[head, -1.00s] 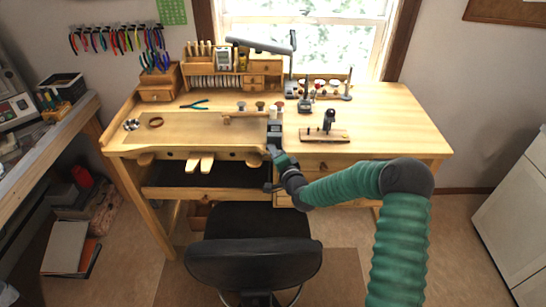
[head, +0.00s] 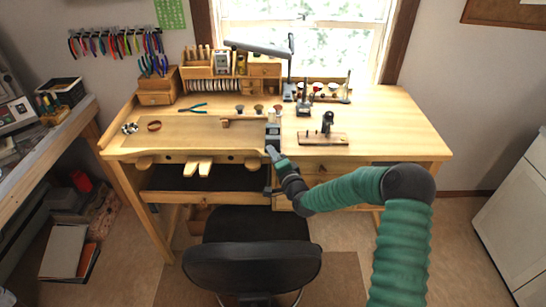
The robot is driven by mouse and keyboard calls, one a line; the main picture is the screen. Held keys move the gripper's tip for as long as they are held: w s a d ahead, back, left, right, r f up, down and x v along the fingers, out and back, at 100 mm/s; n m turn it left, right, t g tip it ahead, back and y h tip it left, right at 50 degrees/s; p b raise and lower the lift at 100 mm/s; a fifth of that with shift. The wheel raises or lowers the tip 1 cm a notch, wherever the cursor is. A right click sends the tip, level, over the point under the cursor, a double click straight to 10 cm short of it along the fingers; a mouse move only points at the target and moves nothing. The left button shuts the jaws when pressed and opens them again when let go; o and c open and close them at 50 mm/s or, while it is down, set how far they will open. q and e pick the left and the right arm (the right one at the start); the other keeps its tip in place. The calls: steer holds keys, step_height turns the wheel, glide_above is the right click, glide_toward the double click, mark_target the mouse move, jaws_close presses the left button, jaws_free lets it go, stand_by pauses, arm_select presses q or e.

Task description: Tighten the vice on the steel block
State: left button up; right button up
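The small grey vice (head: 273,135) stands at the front edge of the wooden workbench, right of the bench's middle. A pale block (head: 272,117), seemingly the steel block, shows at the top of the vice; how firmly the jaws hold it is too small to tell. My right gripper (head: 271,151) is just in front of and below the vice, at its near end, with the green-sleeved arm reaching in from the right. Its fingers are small and dark, so I cannot tell whether they are open, shut or touching the vice handle. My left gripper is out of view.
A wooden base with a dark upright tool (head: 327,125) sits right of the vice. Small cups (head: 258,110) stand on a wooden strip behind and left of it. A black chair (head: 253,265) stands before the workbench (head: 400,130), whose right side is clear.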

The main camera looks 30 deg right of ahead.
steer(key=v, duration=1.6)
steer(key=shift+s, duration=0.3)
steer(key=shift+o, duration=0.2)
steer(key=shift+f, duration=0.1)
